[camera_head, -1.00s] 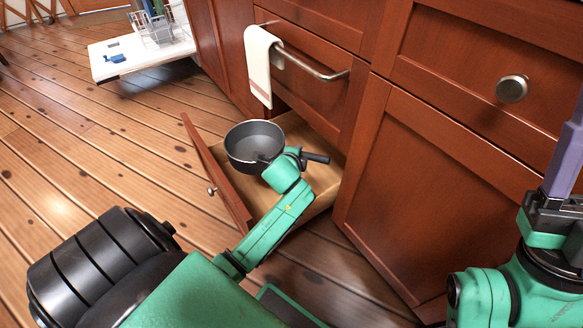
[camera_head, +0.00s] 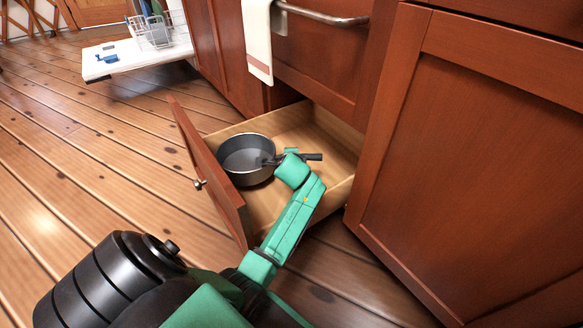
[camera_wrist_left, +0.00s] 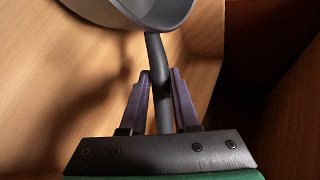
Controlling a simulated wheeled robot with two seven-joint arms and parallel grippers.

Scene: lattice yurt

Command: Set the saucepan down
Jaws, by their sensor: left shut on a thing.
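The dark grey saucepan (camera_head: 247,158) is upright inside the open lower drawer (camera_head: 298,128), near the drawer's front panel. Its handle points right. My left gripper (camera_head: 280,158) is at the handle; in the left wrist view my left gripper (camera_wrist_left: 160,88) has its two purple fingers shut on the handle (camera_wrist_left: 160,85), with the pan's body (camera_wrist_left: 150,12) beyond. The pan looks low in the drawer, but I cannot tell whether its base touches the drawer floor. My right gripper is not in view.
The drawer's front panel (camera_head: 208,172) stands left of the pan. A towel (camera_head: 258,40) hangs from the bar (camera_head: 325,17) above. Bare drawer floor lies behind the pan. An open dishwasher door (camera_head: 130,58) with a rack (camera_head: 160,30) is at the upper left.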

